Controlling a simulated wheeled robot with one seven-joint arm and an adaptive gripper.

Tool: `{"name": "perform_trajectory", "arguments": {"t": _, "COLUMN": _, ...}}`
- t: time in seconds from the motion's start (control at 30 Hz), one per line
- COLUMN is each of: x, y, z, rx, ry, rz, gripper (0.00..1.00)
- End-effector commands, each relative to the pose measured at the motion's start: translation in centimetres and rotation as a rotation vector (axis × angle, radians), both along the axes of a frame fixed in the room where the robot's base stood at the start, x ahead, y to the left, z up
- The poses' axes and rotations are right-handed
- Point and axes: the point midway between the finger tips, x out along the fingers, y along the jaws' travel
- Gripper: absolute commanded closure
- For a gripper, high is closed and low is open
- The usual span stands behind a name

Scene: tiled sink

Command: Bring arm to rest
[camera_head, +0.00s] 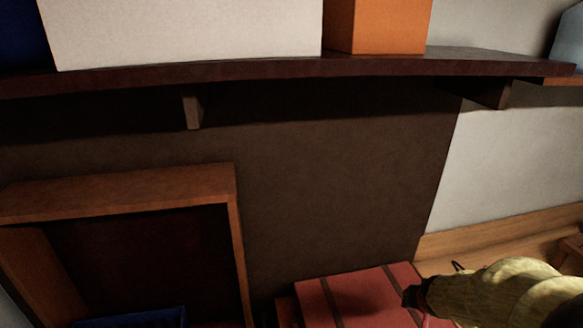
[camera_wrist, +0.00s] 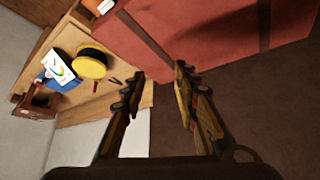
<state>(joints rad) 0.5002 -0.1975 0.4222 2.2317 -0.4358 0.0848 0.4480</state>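My yellow arm (camera_head: 505,295) enters the head view at the lower right corner. Its dark end lies in front of the right side of a red box with dark bands (camera_head: 352,300). In the wrist view, my gripper (camera_wrist: 160,80) has its two fingers spread apart with nothing between them. The red box also shows in the wrist view (camera_wrist: 215,40), beyond the fingertips. I cannot tell how far the fingertips are from it. Most of my arm is out of view.
A dark wooden shelf (camera_head: 270,72) crosses the top, bearing a white box (camera_head: 185,30) and an orange box (camera_head: 388,25). An open wooden frame (camera_head: 120,192) stands at lower left. In the wrist view, a yellow round thing (camera_wrist: 92,62) and small items lie on a wooden surface (camera_wrist: 85,110).

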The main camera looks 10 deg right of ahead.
Motion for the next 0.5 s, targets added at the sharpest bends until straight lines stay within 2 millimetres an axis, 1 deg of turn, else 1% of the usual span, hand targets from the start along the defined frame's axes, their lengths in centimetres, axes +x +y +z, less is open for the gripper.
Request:
{"name": "perform_trajectory", "arguments": {"t": 0.03, "x": -0.1, "y": 2.2, "z": 0.7, "rx": -0.019, "ry": 0.002, "rz": 0.036, "gripper": 0.70}}
{"name": "perform_trajectory", "arguments": {"t": 0.07, "x": -0.5, "y": 3.4, "z": 1.4, "rx": -0.026, "ry": 0.008, "rz": 0.054, "gripper": 0.70}}
{"name": "perform_trajectory", "arguments": {"t": 0.1, "x": -1.1, "y": 5.1, "z": 2.2, "rx": -0.031, "ry": 0.018, "rz": 0.080, "gripper": 0.70}}
{"name": "perform_trajectory", "arguments": {"t": 0.17, "x": -2.2, "y": 7.7, "z": 3.2, "rx": -0.036, "ry": 0.031, "rz": 0.122, "gripper": 0.70}}
{"name": "perform_trajectory", "arguments": {"t": 0.2, "x": -3.1, "y": 9.5, "z": 3.8, "rx": -0.035, "ry": 0.037, "rz": 0.153, "gripper": 0.70}}
{"name": "perform_trajectory", "arguments": {"t": 0.27, "x": -4.8, "y": 12.3, "z": 4.4, "rx": -0.029, "ry": 0.049, "rz": 0.205, "gripper": 0.70}}
{"name": "perform_trajectory", "arguments": {"t": 0.3, "x": -6.0, "y": 14.1, "z": 4.7, "rx": -0.022, "ry": 0.057, "rz": 0.241, "gripper": 0.70}}
{"name": "perform_trajectory", "arguments": {"t": 0.37, "x": -8.0, "y": 16.6, "z": 4.9, "rx": -0.010, "ry": 0.067, "rz": 0.298, "gripper": 0.70}}
{"name": "perform_trajectory", "arguments": {"t": 0.4, "x": -9.3, "y": 18.2, "z": 5.0, "rx": -0.001, "ry": 0.073, "rz": 0.337, "gripper": 0.70}}
{"name": "perform_trajectory", "arguments": {"t": 0.5, "x": -12.4, "y": 21.3, "z": 5.0, "rx": 0.023, "ry": 0.088, "rz": 0.423, "gripper": 0.70}}
